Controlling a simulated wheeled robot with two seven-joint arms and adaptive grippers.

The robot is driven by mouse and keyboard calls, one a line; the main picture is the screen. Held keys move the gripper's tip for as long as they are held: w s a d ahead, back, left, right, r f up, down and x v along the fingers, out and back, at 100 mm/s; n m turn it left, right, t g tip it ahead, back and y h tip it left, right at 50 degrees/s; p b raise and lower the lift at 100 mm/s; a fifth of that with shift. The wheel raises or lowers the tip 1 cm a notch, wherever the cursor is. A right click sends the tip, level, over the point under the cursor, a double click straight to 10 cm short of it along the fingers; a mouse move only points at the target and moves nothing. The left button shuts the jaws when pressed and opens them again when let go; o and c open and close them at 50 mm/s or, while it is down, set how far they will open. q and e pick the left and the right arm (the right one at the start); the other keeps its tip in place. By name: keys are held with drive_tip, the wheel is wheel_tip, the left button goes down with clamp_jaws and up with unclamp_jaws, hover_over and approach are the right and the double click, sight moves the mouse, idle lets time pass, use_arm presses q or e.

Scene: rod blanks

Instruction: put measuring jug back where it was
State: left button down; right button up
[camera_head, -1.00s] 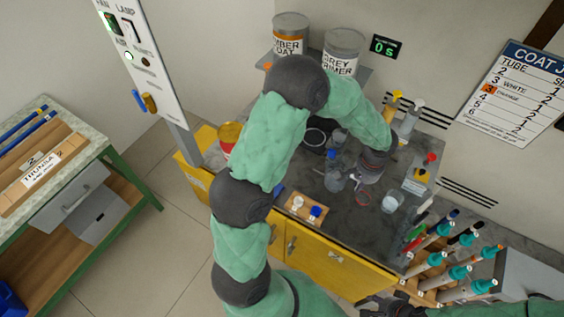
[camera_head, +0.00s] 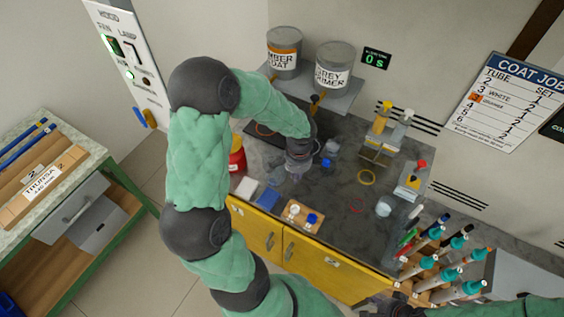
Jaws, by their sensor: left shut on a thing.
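My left gripper (camera_head: 296,172) is low over the dark counter, left of its middle, and shut. Below its fingers shows a small, clear, greyish vessel (camera_head: 296,179), which I take to be the measuring jug; the gripper hides most of it. I cannot tell whether it touches the counter. My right gripper (camera_head: 382,306) is at the bottom edge, dark and partly cut off; its fingers are not clear.
Close right of the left gripper stand a blue-topped item (camera_head: 326,163) and a greyish jar (camera_head: 332,147).

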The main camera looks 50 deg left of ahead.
use_arm(q)
drive_tip(key=shift+w+a+f+b, duration=0.15)
drive_tip(key=shift+w+a+f, duration=1.5)
drive_tip(key=shift+f, duration=0.5)
drive_tip(key=shift+w+a+f+b, duration=0.1)
drive_tip(key=shift+w+a+f, duration=1.5)
drive_tip(key=shift+f, duration=0.55)
drive_tip(key=shift+w+a+f+b, duration=0.15)
drive_tip(key=shift+w+a+f, duration=1.5)
drive_tip(key=shift+f, duration=0.5)
drive_tip(key=shift+w+d, duration=0.1)
drive_tip(key=shift+d, duration=0.1)
drive_tip(key=shift+f, duration=0.2)
drive_tip(key=c, duration=1.3)
unclamp_jaws()
drive_tip(key=shift+r, duration=0.15)
wheel_tip(320, 180, up, 12)
drive_tip(key=p, duration=0.1)
drive_tip(key=shift+d, duration=0.15)
